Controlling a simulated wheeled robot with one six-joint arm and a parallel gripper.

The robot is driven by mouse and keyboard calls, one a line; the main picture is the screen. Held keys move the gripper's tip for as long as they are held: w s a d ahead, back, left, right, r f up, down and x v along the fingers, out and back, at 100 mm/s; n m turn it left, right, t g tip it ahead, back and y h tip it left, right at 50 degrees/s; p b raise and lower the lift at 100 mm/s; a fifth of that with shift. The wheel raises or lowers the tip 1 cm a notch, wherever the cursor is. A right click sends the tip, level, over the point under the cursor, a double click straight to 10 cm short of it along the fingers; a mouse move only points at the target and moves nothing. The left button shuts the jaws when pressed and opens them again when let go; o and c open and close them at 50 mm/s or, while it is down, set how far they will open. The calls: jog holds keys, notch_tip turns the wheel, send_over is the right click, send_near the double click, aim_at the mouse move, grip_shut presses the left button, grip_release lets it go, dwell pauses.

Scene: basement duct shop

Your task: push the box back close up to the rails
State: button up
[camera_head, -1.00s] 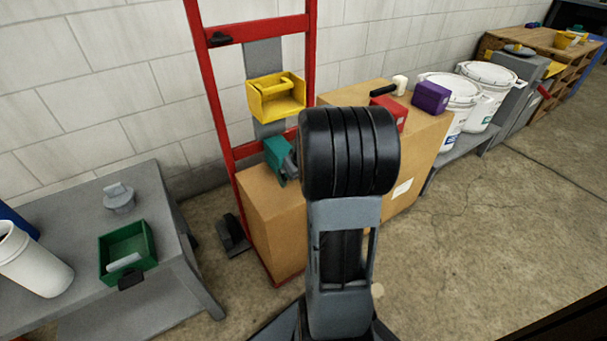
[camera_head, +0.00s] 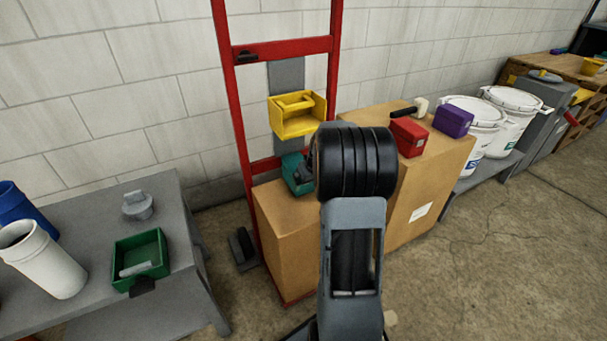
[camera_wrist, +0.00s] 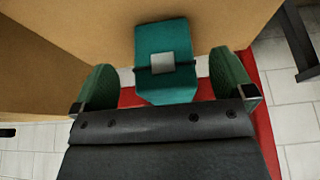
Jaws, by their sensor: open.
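A cardboard box (camera_head: 290,245) stands at the foot of a red hand truck with upright rails (camera_head: 242,130). Its upper edge appears beside the rail, but I cannot tell whether they touch. A teal bin (camera_head: 294,172) is at the box's top, partly hidden by my wrist. In the wrist view, the teal bin (camera_wrist: 166,58) with a grey square patch lies between the green fingers of my gripper (camera_wrist: 166,84); the fingers are apart, with gaps on both sides. Cardboard (camera_wrist: 70,50) fills the top of that view. The fingers are hidden in the head view.
A larger cardboard box (camera_head: 430,185) stands right of my arm, with a red box (camera_head: 408,137) and purple box (camera_head: 453,121) on top. A yellow bin (camera_head: 297,115) hangs on the truck. A grey table (camera_head: 85,225) stands left. Floor at right is clear.

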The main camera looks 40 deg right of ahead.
jog(key=w, duration=0.4)
jog(key=w+d+b, duration=0.1)
jog(key=w, duration=0.1)
jog(key=shift+w+f+b, duration=0.15)
jog(key=shift+f+b, duration=0.2)
jog(key=shift+f, duration=0.2)
jog(key=shift+c, duration=0.2)
jog(key=c, duration=0.9)
jog(key=o, duration=0.9)
jog(key=shift+o, duration=0.2)
jog(key=v, duration=0.2)
jog(key=p+v, duration=0.1)
jog(key=v, duration=0.1)
jog(key=p+v, duration=0.1)
jog(key=shift+s+r, duration=0.25)
jog(key=shift+s, duration=0.15)
jog(key=s+a+p, duration=0.2)
jog(key=s, duration=0.9)
jog(key=shift+f, duration=0.25)
